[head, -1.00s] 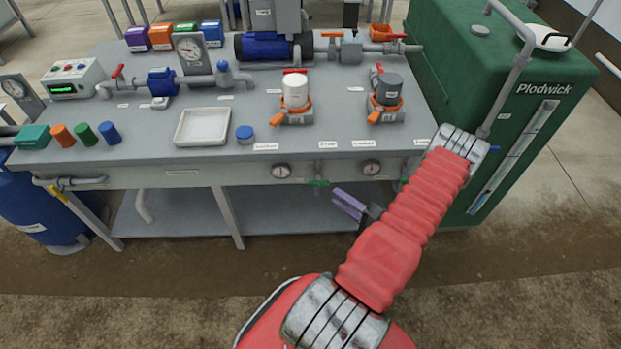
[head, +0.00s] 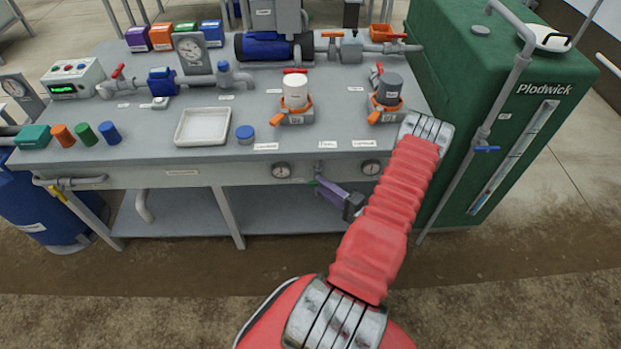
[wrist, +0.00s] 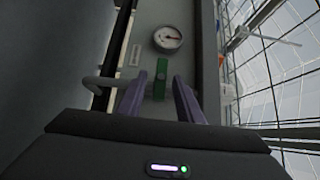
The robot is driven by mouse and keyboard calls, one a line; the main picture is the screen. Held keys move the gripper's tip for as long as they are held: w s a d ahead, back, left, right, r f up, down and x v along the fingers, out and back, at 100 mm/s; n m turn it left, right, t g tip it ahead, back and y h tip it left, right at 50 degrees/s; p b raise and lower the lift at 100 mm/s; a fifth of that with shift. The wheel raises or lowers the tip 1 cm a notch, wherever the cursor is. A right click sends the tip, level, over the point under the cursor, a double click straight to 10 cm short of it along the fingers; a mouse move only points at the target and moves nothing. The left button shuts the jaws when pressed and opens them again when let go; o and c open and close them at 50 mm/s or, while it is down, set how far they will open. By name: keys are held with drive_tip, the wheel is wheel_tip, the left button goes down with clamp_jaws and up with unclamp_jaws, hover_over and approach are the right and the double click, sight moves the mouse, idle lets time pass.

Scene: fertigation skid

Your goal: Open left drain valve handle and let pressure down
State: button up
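A green valve handle (head: 313,183) sits under the bench's front edge, between two round gauges, mostly hidden by my gripper in the head view. The wrist view shows this green handle (wrist: 161,76) upright in the picture, ahead of and between my fingertips. My gripper (wrist: 162,82) has its two purple fingers apart, one on each side of the handle, with gaps visible. In the head view my gripper (head: 318,186) reaches in from the right. The left gauge (head: 281,171) is left of the handle. A gauge (wrist: 168,39) with a dark needle shows in the wrist view.
The right gauge (head: 370,168) is close to my arm. A grey pipe (wrist: 100,84) runs beside the handle in the wrist view. Bench legs and a lower shelf (head: 275,215) lie below. The green Plodwick tank (head: 540,70) stands at right.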

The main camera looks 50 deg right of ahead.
drive_tip(key=shift+w+d, duration=0.15)
drive_tip(key=shift+w, duration=1.55)
drive_tip(key=shift+w+d, duration=0.1)
drive_tip(key=shift+w, duration=1.55)
clamp_jaws()
